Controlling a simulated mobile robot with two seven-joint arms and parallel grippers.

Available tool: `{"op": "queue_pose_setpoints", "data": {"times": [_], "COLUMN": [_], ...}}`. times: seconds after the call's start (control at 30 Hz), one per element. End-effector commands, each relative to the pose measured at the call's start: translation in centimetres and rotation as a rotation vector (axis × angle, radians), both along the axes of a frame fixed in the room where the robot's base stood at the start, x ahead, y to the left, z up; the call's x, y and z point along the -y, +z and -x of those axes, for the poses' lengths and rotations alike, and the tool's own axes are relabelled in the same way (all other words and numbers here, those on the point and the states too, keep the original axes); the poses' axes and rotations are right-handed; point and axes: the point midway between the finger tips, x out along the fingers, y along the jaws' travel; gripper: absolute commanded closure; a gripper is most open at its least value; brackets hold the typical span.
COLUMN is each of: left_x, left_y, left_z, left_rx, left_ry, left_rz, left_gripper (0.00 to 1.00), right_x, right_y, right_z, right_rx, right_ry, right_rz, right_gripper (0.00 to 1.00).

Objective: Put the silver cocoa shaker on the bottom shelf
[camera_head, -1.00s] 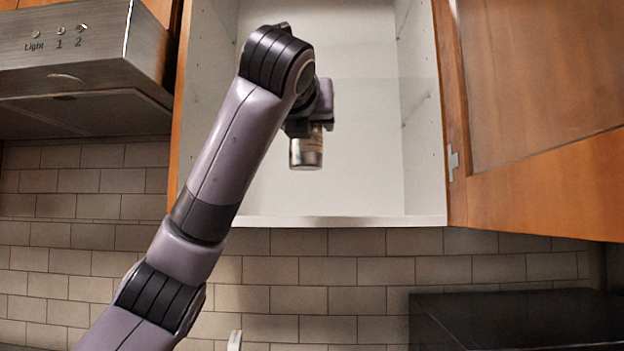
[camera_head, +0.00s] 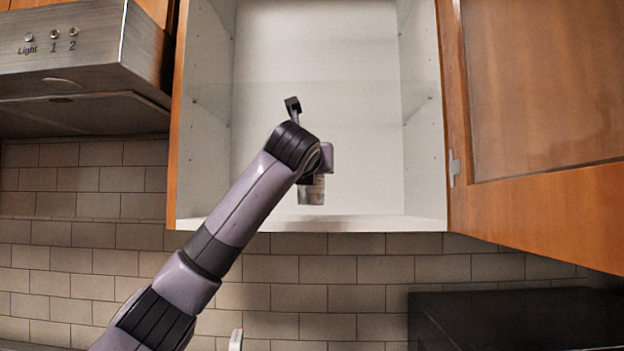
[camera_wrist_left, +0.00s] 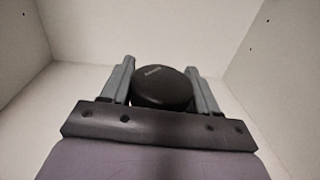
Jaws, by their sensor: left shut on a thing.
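The silver cocoa shaker (camera_head: 312,194) is upright at the bottom of the open cabinet in the head view, its upper part hidden by my wrist. Its dark lid (camera_wrist_left: 163,88) shows in the left wrist view between the two fingers. My left gripper (camera_wrist_left: 162,82) is shut on the shaker. The bottom shelf (camera_head: 375,222) is the white floor of the cabinet. The shaker's base appears just above or at this shelf; I cannot tell whether they touch. My right gripper is not in view.
The cabinet's right door (camera_head: 545,120) stands open. A clear shelf (camera_head: 350,92) crosses the cabinet higher up. A range hood (camera_head: 75,75) is at left. The bottom shelf is free right of the shaker. A dark box-like surface (camera_head: 515,318) is at lower right.

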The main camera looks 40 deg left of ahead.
Motion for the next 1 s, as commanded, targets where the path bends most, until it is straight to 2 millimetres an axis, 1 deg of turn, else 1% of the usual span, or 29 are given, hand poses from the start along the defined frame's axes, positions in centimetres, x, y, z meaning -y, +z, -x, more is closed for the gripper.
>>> {"op": "queue_pose_setpoints", "data": {"times": [0.03, 0.1, 0.2, 0.43, 0.57, 0.6, 0.63, 0.67, 0.9, 1.0], "left_x": [-0.1, -0.1, -0.3, -0.3, -0.3, -0.3, -0.3, -0.3, -0.3, -0.3], "left_y": [-1.1, -1.9, -2.3, -2.3, -2.7, -2.6, -2.6, -2.6, -2.6, -2.1], "left_z": [0.0, 0.0, -0.3, -0.3, -0.3, -0.3, -0.3, -0.3, -0.3, -0.3], "left_rx": [-0.003, -0.003, 0.0, 0.001, -0.001, 0.0, 0.0, 0.0, 0.0, 0.001], "left_ry": [0.001, 0.002, 0.001, 0.0, 0.001, 0.001, 0.001, 0.001, 0.001, 0.0], "left_rz": [-0.001, -0.001, 0.0, 0.001, 0.001, 0.001, 0.001, 0.001, 0.001, 0.002], "left_gripper": [0.78, 0.78, 0.78, 0.78, 0.78, 0.27, 0.17, 0.15, 0.15, 0.15], "right_x": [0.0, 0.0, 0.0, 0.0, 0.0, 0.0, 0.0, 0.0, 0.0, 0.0], "right_y": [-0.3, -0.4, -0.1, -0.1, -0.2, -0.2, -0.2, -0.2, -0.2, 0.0], "right_z": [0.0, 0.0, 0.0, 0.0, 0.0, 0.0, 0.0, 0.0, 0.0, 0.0], "right_rx": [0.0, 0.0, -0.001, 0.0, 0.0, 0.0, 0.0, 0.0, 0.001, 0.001], "right_ry": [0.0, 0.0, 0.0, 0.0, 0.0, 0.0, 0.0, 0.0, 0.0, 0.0], "right_rz": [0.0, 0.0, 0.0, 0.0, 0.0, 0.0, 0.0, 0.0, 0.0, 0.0], "right_gripper": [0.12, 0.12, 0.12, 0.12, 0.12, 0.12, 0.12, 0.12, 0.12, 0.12]}}
